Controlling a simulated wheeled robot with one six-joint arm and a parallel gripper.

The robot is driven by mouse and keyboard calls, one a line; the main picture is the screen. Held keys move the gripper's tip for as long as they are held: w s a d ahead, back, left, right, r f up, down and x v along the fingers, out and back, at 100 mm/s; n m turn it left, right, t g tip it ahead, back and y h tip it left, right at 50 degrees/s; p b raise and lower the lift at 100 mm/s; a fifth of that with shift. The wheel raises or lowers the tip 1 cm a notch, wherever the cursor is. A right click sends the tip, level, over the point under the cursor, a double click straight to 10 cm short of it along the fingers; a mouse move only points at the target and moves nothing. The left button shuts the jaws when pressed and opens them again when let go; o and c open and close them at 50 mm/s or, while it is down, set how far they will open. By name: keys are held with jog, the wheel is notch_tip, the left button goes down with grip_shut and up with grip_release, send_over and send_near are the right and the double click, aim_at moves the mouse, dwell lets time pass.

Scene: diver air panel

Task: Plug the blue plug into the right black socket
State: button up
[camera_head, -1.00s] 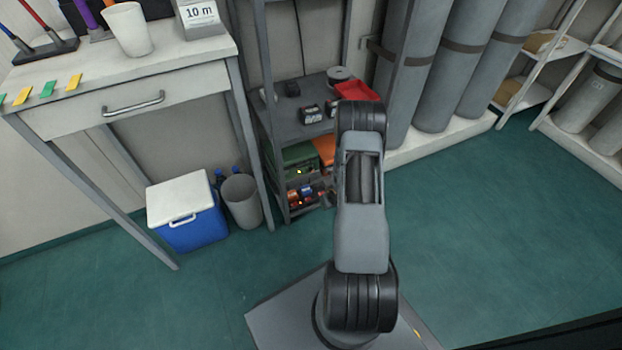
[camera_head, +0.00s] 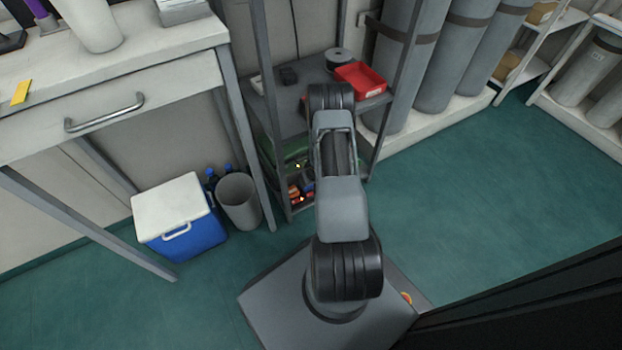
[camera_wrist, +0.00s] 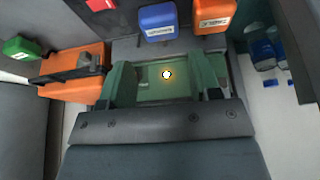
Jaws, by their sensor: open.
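I cannot tell whether the blue block is the blue plug. In the head view my arm covers part of the rack and hides the gripper. I cannot make out the right black socket.
A grey shelf rack (camera_head: 285,112) holds a red tray (camera_head: 360,78) on top. A bench (camera_head: 120,45), blue cooler (camera_head: 180,232) and grey bin (camera_head: 239,201) stand left of the rack. Tall grey cylinders (camera_head: 455,60) stand right. The green floor (camera_head: 480,190) there is open.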

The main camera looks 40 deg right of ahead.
jog(key=b+x, duration=0.3)
jog(key=x, duration=0.5)
jog(key=c, duration=0.7)
jog(key=shift+o, duration=0.2)
jog(key=shift+r, duration=0.2)
jog(key=shift+r+p, duration=1.55)
jog(key=shift+p, duration=0.15)
